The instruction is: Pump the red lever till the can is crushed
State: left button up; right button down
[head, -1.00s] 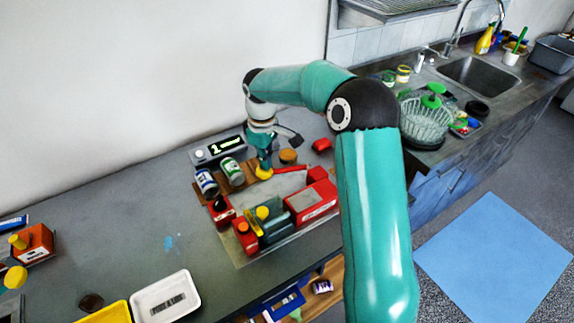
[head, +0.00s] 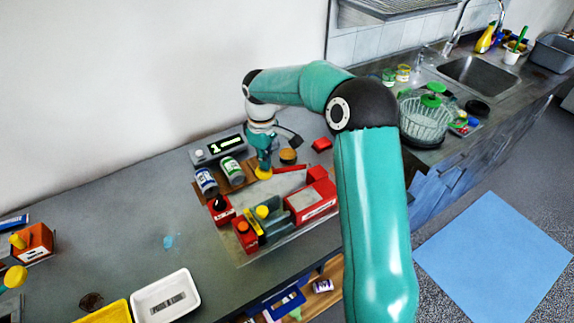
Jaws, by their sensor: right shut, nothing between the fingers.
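The red lever (head: 290,168) lies almost flat across the back of the red and grey press (head: 311,203) on the counter. A yellow knob (head: 263,173) is at the lever's left end. My right gripper (head: 264,165) points down, shut and empty, just above or touching this knob; I cannot tell which. Two labelled cans, one blue and white (head: 206,181) and one green and white (head: 232,170), stand on a wooden board left of the lever. I cannot make out a can inside the press. My left gripper is not in view.
A display box (head: 218,149) reading 1 stands behind the cans. A red block (head: 322,144) and a round brown-topped item (head: 288,155) lie near the lever. A white tray (head: 165,296) is at the front left. The counter between tray and wall is mostly clear.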

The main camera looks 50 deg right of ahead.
dwell(0.3)
jog(key=shift+r+p, duration=1.7)
jog(key=shift+r, duration=0.4)
jog(key=shift+f, duration=0.1)
